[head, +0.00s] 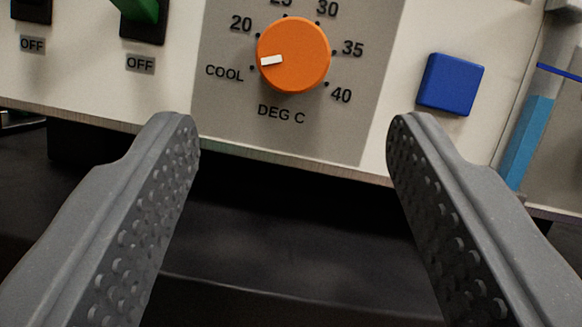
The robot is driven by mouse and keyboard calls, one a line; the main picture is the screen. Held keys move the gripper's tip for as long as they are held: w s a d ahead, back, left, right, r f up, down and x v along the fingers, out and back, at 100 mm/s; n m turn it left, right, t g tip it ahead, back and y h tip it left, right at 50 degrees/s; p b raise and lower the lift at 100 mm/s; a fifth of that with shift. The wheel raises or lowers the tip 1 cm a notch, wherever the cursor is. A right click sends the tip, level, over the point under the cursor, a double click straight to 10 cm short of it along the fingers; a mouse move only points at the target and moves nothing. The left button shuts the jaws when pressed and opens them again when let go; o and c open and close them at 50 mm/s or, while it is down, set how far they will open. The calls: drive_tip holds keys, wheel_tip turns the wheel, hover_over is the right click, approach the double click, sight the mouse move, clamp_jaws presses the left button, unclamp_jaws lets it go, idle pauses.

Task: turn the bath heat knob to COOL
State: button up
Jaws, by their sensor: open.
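The orange bath heat knob (298,58) sits on a grey dial panel (220,95) marked COOL, 20, 30, 35 and 40, with DEG C below it. Its white pointer (271,61) points left and slightly down, close to the COOL mark. My gripper (293,122) is open and empty. Its two grey fingers, with dimpled inner faces, are spread wide below the knob in the picture, one to each side. Neither finger touches the knob.
A blue square button (450,84) is right of the dial. A green switch (142,10) and a dark switch (32,10), both above OFF labels, are at upper left. A tube with blue liquid (525,140) stands at right. Below the panel's lower edge is dark space.

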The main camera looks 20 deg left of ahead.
drive_tip(key=b+v, duration=0.3)
drive_tip(key=v, duration=0.3)
drive_tip(key=shift+s+f, duration=0.2)
drive_tip(key=shift+s, duration=0.05)
idle(0.3)
drive_tip(key=w+d+r+m+g+h+p, duration=0.1)
drive_tip(key=w+r+h+p, duration=0.25)
drive_tip(key=r, duration=1.05)
drive_tip(key=w+d+r+m+g+h+p, duration=0.1)
drive_tip(key=w+r+h+p, duration=0.3)
drive_tip(key=r, duration=1.1)
drive_tip(key=s+a+r+m+g+p, duration=0.1)
drive_tip(key=s+a+r+m, duration=0.1)
drive_tip(key=s+r, duration=0.8)
drive_tip(key=s+a+r+m+g+h+p, duration=0.1)
drive_tip(key=s+a+r, duration=0.4)
drive_tip(key=s+r, duration=0.5)
wheel_tip(320, 180, up, 2)
drive_tip(key=shift+s+a+r+m+g, duration=0.15)
drive_tip(key=shift+s+a+m+g, duration=0.15)
drive_tip(key=shift+m+g, duration=0.55)
